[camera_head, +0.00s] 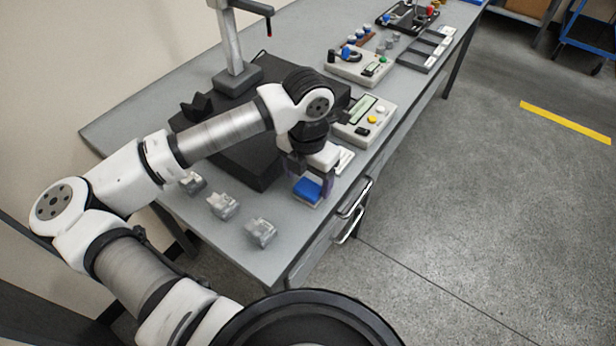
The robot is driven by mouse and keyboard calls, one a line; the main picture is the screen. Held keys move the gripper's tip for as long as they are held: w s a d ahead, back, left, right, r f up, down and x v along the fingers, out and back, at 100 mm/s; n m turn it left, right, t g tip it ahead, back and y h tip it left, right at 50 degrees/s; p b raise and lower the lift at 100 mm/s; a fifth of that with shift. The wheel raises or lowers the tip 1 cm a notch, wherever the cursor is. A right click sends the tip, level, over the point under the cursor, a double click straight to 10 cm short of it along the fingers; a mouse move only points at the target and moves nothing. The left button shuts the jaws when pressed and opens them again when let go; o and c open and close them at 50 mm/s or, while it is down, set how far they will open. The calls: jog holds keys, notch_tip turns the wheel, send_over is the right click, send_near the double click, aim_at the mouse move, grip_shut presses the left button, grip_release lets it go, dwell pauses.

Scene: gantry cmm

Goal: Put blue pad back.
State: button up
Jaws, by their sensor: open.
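The blue pad (308,187) lies near the front edge of the grey table, at the near end. It seems to rest on a small light base. My gripper (309,182) points down over the pad, with a finger at each side of it. The jaws are open. I cannot tell whether the fingers touch the pad. My wrist hides what is just behind it.
A black block (262,172) with a grey column (229,42) stands behind my gripper. A control box (365,122) is to the right. Several grey clamps (222,205) sit at the near left. Drawer handles (352,212) stick out below the table edge.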

aim_at(308, 184)
notch_tip(308, 184, up, 11)
jog(key=b, duration=0.1)
jog(key=shift+r, duration=0.2)
dwell(1.8)
